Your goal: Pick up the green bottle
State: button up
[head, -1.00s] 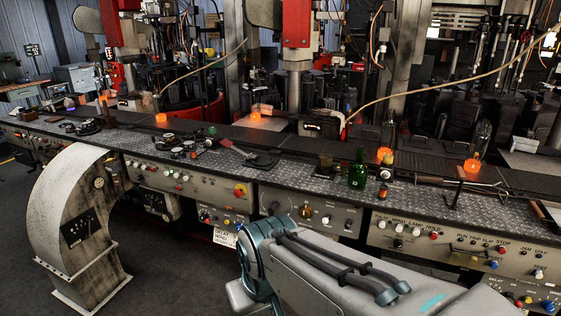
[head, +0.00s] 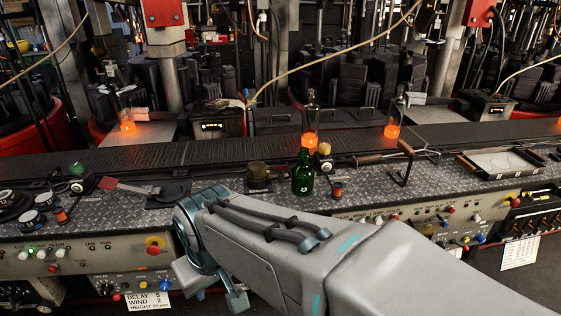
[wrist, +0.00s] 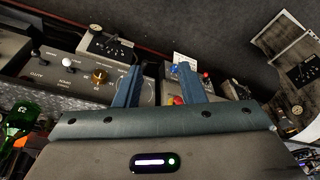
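The green bottle (head: 302,176) stands upright on the diamond-plate ledge in the head view, beyond my forearm. Part of it also shows at the left edge of the wrist view (wrist: 18,120), cut off by the frame. My gripper (wrist: 158,80) shows in the wrist view with its two fingers apart and nothing between them. It points at the front of the control panels, and the bottle lies off to its left. In the head view, the gripper is at the lower end of my arm, in front of the panels and below the ledge.
A red-handled paddle (head: 122,186) lies left.

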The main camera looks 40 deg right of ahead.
aim_at(303, 174)
jog(key=z, duration=0.85)
jog(key=i, duration=0.8)
jog(key=z, duration=0.8)
